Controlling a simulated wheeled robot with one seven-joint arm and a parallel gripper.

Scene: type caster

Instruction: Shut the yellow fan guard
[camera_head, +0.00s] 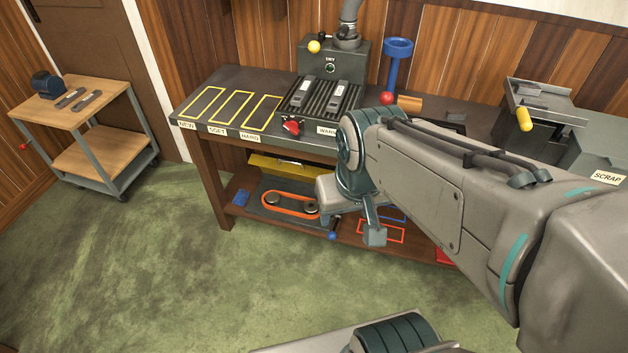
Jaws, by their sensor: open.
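The yellow fan guard (291,167) is a long yellow piece on the lower shelf of the workbench. It stands raised along the back of a grey unit (262,213), and its right part is hidden by my arm. An orange belt (290,204) runs around two dark pulleys on this unit and lies uncovered in front of the guard. My gripper (370,224) is in front of the bench, just right of the belt unit, and partly hidden by my own arm. It is open, with no object visible in it. I see no contact with the guard.
The workbench top (236,80) overhangs the shelf. Its left leg (214,192) stands near the unit. The green floor (150,265) in front is clear.

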